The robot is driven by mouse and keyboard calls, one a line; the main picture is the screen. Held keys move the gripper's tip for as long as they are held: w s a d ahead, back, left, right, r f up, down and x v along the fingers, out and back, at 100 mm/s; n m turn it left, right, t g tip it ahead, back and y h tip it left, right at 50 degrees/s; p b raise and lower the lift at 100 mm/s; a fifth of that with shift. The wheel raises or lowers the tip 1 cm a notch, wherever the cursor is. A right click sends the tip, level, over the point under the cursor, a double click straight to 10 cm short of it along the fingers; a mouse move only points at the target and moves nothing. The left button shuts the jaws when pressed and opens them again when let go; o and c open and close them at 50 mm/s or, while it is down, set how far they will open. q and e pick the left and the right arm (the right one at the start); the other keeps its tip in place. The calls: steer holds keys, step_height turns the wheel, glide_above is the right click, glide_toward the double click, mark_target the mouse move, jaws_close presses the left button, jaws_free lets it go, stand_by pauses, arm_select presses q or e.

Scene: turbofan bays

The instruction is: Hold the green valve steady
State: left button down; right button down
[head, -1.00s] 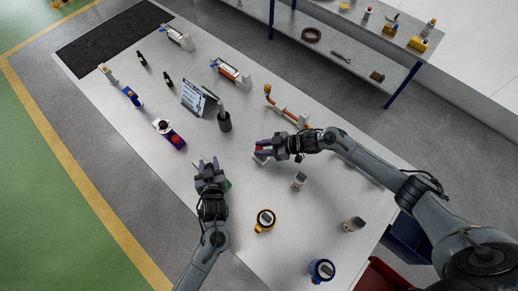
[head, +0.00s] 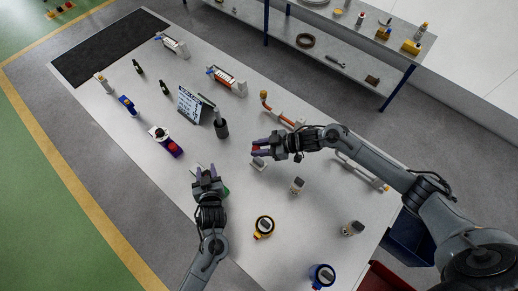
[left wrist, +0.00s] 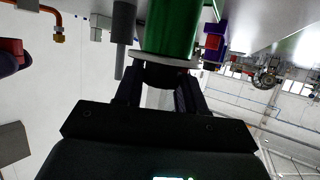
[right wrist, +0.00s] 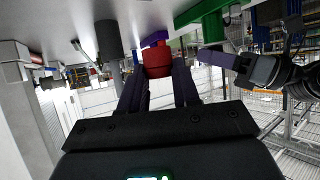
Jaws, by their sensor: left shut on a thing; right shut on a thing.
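The green valve (left wrist: 172,28) fills the top of the left wrist view, with a pale flange and a dark neck below it. My left gripper (head: 205,174) is shut on it; the fingers close around the dark neck. In the head view only a bit of green (head: 225,192) shows beside the gripper. The green body and its arm also show in the right wrist view (right wrist: 212,25). My right gripper (head: 262,147) is shut on a small red piece (right wrist: 157,60), right of and beyond the left gripper. The red piece is apart from the valve.
A pale block (head: 258,164) stands just under my right gripper. A dark cylinder holder (head: 221,128), a sign board (head: 190,104) and a purple-red item (head: 165,142) stand beyond. A yellow gauge (head: 264,227) and a small pale-dark part (head: 297,186) are nearer.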

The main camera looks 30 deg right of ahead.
arm_select(q)
steer(key=shift+s+a+f, duration=0.15)
steer(key=shift+s+f, duration=0.15)
steer(key=shift+f, duration=0.35)
arm_select(e)
steer(key=shift+r, duration=0.2)
arm_select(q)
steer(key=c, duration=0.6)
jaws_free()
arm_select(e)
steer(key=shift+d, duration=0.1)
arm_select(q)
steer(key=shift+r, duration=0.2)
arm_select(e)
steer(key=shift+s, duration=0.1)
